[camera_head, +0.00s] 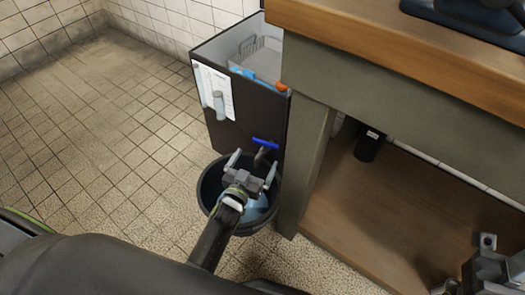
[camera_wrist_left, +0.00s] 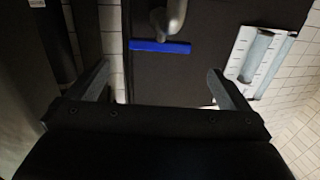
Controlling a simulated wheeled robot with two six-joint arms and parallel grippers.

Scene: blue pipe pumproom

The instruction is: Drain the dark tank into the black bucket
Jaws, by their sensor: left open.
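The dark tank (camera_head: 250,120) stands against the workbench, with a white gauge plate (camera_head: 214,90) on its front. Its tap has a blue lever handle (camera_head: 265,143) lying crosswise; the handle also shows in the left wrist view (camera_wrist_left: 160,46). The black bucket (camera_head: 206,190) stands on the floor below the tap, and something pale blue shows inside it. My left gripper (camera_head: 253,166) is open and empty over the bucket, its fingers pointing toward the tap, apart from the handle. My right gripper (camera_head: 462,288) is partly in view at the lower right; its jaws are unclear.
The wooden workbench (camera_head: 400,55) and its leg (camera_head: 306,165) stand close to the right of the tank and bucket. A dark cylinder (camera_head: 370,143) stands on the lower shelf (camera_head: 350,230). The tiled floor (camera_head: 100,140) to the left is clear.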

